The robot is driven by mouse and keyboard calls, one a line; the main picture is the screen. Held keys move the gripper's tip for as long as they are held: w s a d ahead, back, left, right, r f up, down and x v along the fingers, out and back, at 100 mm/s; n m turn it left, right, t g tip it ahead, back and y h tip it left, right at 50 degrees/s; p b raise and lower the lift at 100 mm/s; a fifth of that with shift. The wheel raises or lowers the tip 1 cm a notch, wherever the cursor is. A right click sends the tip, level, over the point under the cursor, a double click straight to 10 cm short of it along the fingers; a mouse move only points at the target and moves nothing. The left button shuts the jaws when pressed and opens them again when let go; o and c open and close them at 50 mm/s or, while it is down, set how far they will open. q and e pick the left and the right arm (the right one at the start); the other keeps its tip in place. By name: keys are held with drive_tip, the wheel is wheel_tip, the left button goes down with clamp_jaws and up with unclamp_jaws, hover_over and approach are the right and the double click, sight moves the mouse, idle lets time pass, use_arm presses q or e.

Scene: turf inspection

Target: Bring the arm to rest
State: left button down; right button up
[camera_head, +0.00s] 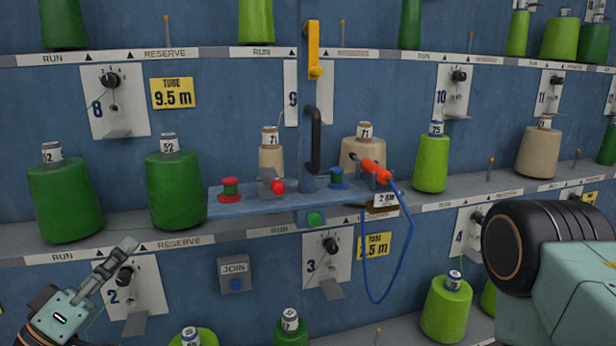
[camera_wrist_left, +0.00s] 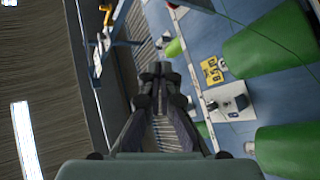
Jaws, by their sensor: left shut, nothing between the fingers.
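My left gripper (camera_head: 128,246) shows at the lower left of the head view, in front of the panel by the knob plate marked 2 (camera_head: 136,287). Its fingers point up and to the right and are shut with nothing between them. In the left wrist view the gripper (camera_wrist_left: 162,76) also shows closed fingertips and no object held. My right gripper is not in view; only a teal and black part of my body shows at the right edge.
A blue rack holds green cones (camera_head: 174,190) and tan cones (camera_head: 540,152). A black handle (camera_head: 316,140) and a JOIN box (camera_head: 235,275) stick out.

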use_arm(q)
drive_tip(key=w+d+f+n+g+y, duration=0.25)
drive_tip(key=f+y, duration=0.35)
drive_tip(key=f, duration=0.4)
drive_tip(key=s+d+f+g+y, duration=0.1)
drive_tip(key=s+f+g+y, duration=0.15)
drive_tip(key=f, duration=0.45)
drive_tip(key=s+d+f+g+y, duration=0.1)
drive_tip(key=s+f+g, duration=0.25)
drive_tip(key=f, duration=0.35)
drive_tip(key=s+d+f+m+g+y, duration=0.1)
drive_tip(key=s+f+g, duration=0.4)
drive_tip(key=s, duration=0.8)
drive_tip(key=s+f+m+g+y, duration=0.2)
drive_tip(key=s+f+g, duration=0.4)
drive_tip(key=s, duration=0.8)
wheel_tip(320, 180, down, 3)
drive_tip(key=shift+d+r+y, duration=0.1)
drive_tip(key=shift+d+y, duration=0.25)
drive_tip(key=shift+d, duration=0.05)
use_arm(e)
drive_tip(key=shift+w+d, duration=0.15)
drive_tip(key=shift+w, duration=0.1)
use_arm(q)
drive_tip(key=shift+w, duration=0.1)
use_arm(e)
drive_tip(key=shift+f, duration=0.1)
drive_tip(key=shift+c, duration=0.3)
